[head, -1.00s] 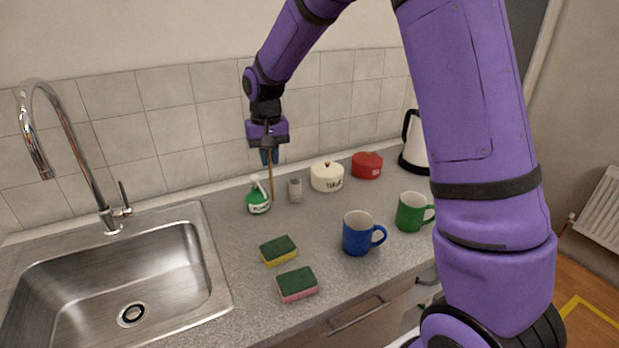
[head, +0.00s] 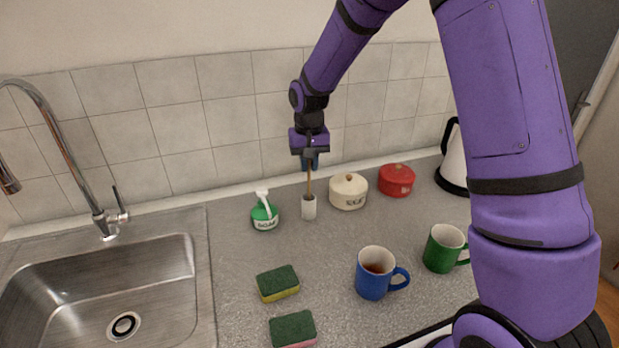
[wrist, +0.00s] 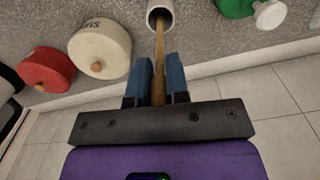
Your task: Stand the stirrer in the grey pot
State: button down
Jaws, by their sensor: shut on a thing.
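My gripper (head: 310,164) is shut on the stirrer (head: 309,185), a thin brown wooden stick, and holds it upright above the counter. The small light grey pot (head: 309,210) stands on the counter directly below. In the wrist view, the stirrer (wrist: 159,50) runs from between the blue fingers of my gripper (wrist: 157,78) to the round mouth of the pot (wrist: 153,16). Its lower end looks to be at or just inside the mouth; its exact depth is hidden.
A green soap bottle (head: 264,214) stands left of the pot. A cream lidded jar (head: 348,192) and a red one (head: 396,181) stand to the right. A blue mug (head: 371,278), green mug (head: 441,250) and two sponges (head: 277,284) are nearer. The sink (head: 110,290) is left.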

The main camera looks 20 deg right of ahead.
aim_at(309, 176)
jog(key=shift+f, duration=2)
jog(key=c, duration=1.1)
grip_release()
